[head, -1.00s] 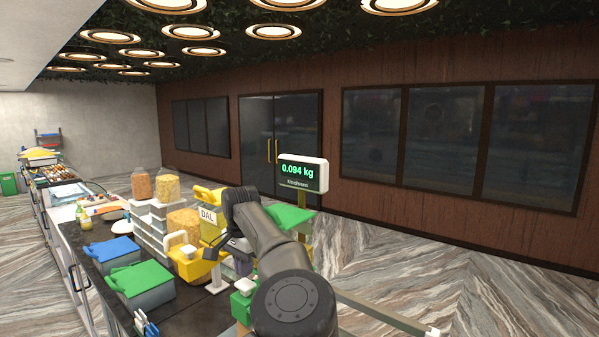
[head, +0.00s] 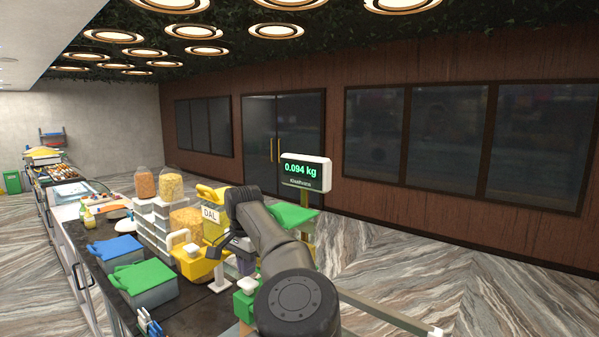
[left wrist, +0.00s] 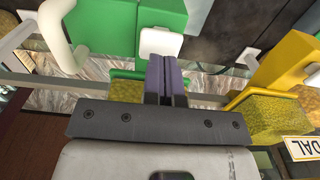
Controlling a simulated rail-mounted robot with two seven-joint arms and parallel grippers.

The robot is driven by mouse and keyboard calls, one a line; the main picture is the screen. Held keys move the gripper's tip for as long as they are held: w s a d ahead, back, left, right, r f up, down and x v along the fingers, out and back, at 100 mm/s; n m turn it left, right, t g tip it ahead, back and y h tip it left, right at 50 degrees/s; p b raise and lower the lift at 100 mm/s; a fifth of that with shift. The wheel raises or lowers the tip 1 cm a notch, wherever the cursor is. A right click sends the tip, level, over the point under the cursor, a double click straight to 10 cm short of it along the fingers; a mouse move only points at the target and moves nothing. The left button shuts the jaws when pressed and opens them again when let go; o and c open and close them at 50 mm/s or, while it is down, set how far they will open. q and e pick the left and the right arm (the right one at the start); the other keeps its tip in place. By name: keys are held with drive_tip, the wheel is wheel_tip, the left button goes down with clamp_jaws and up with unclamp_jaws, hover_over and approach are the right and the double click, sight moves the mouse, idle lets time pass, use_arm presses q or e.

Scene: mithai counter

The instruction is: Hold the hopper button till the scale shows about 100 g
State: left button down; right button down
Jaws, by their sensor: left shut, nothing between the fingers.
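The scale display (head: 306,172) stands on a post behind my arm and reads 0.094 kg in green. My left gripper (head: 245,264) is shut and empty, its purple-grey fingers pointing down beside the green hopper (head: 246,306). A white button (head: 247,284) shows on that hopper, close to the fingertips. In the left wrist view the shut fingers (left wrist: 166,62) reach the edge of the white button (left wrist: 160,42); I cannot tell whether they press it. My arm hides much of the green hopper. My right gripper is not in view.
A yellow hopper (head: 195,265) labelled DAL stands left of my gripper. Blue-lidded (head: 115,247) and green-lidded (head: 142,276) boxes sit on the dark counter. Filled jars (head: 171,186) stand on stacked containers behind. A green panel (head: 292,215) lies beyond my arm.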

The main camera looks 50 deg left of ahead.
sight(248, 281)
use_arm(q)
drive_tip(key=shift+f+b, duration=0.5)
drive_tip(key=shift+f, duration=0.35)
drive_tip(key=shift+f, duration=0.1)
drive_tip(key=shift+f+b, duration=0.65)
drive_tip(key=shift+f, duration=0.25)
drive_tip(key=shift+r+p, duration=1.35)
drive_tip(key=shift+r, duration=0.65)
idle(0.6)
idle(0.6)
